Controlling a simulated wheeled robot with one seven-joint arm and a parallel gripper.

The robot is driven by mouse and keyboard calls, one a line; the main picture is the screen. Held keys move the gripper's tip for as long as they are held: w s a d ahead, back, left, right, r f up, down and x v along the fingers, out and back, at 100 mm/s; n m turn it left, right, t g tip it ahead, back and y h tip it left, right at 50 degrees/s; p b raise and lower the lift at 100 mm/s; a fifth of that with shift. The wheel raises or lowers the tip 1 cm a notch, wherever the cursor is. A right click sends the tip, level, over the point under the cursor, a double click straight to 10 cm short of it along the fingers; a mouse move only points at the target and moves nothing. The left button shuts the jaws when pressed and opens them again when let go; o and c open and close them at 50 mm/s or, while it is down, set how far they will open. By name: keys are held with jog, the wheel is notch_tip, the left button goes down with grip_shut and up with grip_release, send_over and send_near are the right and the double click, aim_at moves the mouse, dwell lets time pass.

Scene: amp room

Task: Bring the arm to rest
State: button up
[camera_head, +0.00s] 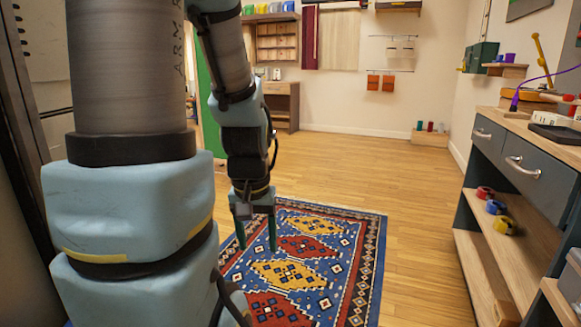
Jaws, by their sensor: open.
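My gripper (256,234) hangs at the end of my arm and points down, with its two fingers apart and nothing between them. In the picture it is seen over the patterned rug (338,262), clear of any object. My arm's large blue and grey links fill the left part of the view and hide what stands behind them.
A wooden workbench with drawers (518,160) and an open lower shelf stands along the right. Tape rolls (504,225) lie on that shelf. A wooden desk (281,104) stands at the back wall. The wooden floor (420,200) between rug and workbench is clear.

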notch_tip(320, 180, up, 28)
jog(key=p, duration=2.5)
jog(key=shift+p, duration=0.3)
jog(key=shift+f, duration=0.15)
